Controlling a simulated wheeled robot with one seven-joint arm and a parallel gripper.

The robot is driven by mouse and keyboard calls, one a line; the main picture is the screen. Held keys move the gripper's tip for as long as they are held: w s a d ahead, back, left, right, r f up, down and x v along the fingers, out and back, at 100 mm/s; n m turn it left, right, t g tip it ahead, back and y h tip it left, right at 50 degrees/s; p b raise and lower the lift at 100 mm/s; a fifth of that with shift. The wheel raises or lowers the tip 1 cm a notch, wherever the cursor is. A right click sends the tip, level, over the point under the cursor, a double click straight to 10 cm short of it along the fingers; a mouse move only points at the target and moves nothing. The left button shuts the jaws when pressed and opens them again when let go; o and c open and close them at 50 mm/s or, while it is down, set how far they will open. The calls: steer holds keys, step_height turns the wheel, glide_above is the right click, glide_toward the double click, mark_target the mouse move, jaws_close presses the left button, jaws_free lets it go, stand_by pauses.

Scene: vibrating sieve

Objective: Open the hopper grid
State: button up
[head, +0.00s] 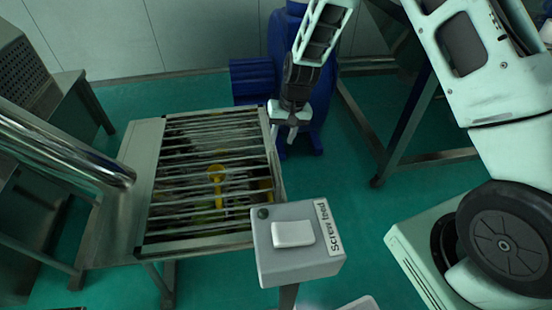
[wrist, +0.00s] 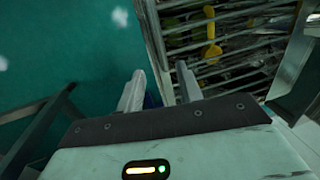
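The hopper grid (head: 190,170), a frame of many parallel metal bars, lies closed over the hopper (head: 142,165). It also shows in the wrist view (wrist: 235,65). My gripper (head: 289,130) points down at the far right corner of the hopper. In the wrist view its two fingers (wrist: 160,90) are apart, with the hopper's side edge running toward the gap between them. I cannot tell whether either finger touches the frame. A yellow item (head: 217,174) and other loose material show under the bars; the yellow item also shows in the wrist view (wrist: 211,45).
A grey control box (head: 298,242) labelled "Screw feed" stands on a post at the hopper's near right. A shiny metal pipe (head: 60,150) crosses at left. A blue machine (head: 255,80) stands behind my gripper.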

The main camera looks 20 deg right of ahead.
mark_target(275, 163)
steer(key=f, duration=0.3)
steer(key=a+f, duration=0.1)
steer(key=f, duration=0.2)
steer(key=a+f, duration=0.1)
steer(key=f, duration=0.3)
steer(key=shift+w, duration=0.15)
steer(key=shift+r+p, duration=0.1)
steer(key=shift+p, duration=0.2)
jaws_close()
